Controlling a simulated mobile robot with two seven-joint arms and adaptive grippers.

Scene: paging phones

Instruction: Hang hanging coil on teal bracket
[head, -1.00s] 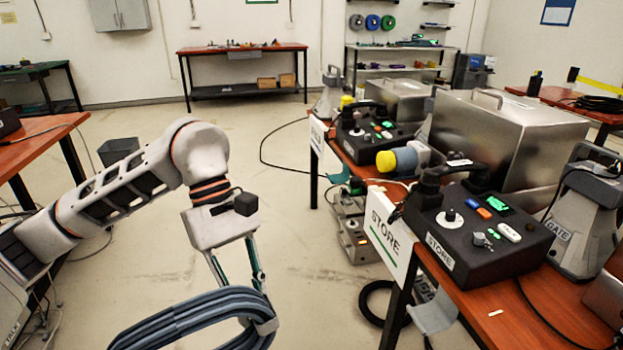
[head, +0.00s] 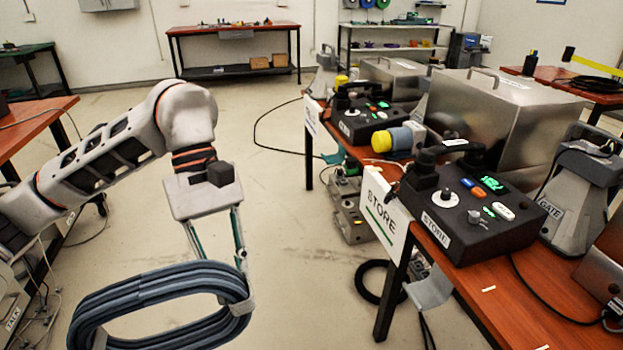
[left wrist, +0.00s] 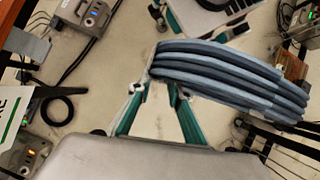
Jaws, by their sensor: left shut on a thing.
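The hanging coil (head: 165,292) is a thick blue-grey looped cable, held above the floor at the lower left of the head view. My left gripper (head: 243,285) is shut on a small light tab at the coil's right end. In the left wrist view the coil (left wrist: 230,75) stretches right from my left gripper (left wrist: 160,90). A small teal piece, seemingly the teal bracket (head: 334,157), juts from the left edge of the far part of the right table. It is empty and well ahead of the coil and to its right. My right gripper is not clearly seen.
A grey bracket (head: 430,288) juts from the near table edge, below the STORE sign (head: 385,215). The right table (head: 450,262) carries control boxes and metal cases. A dark cable ring (head: 376,283) and grey boxes (head: 353,218) are on the floor. The middle floor is clear.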

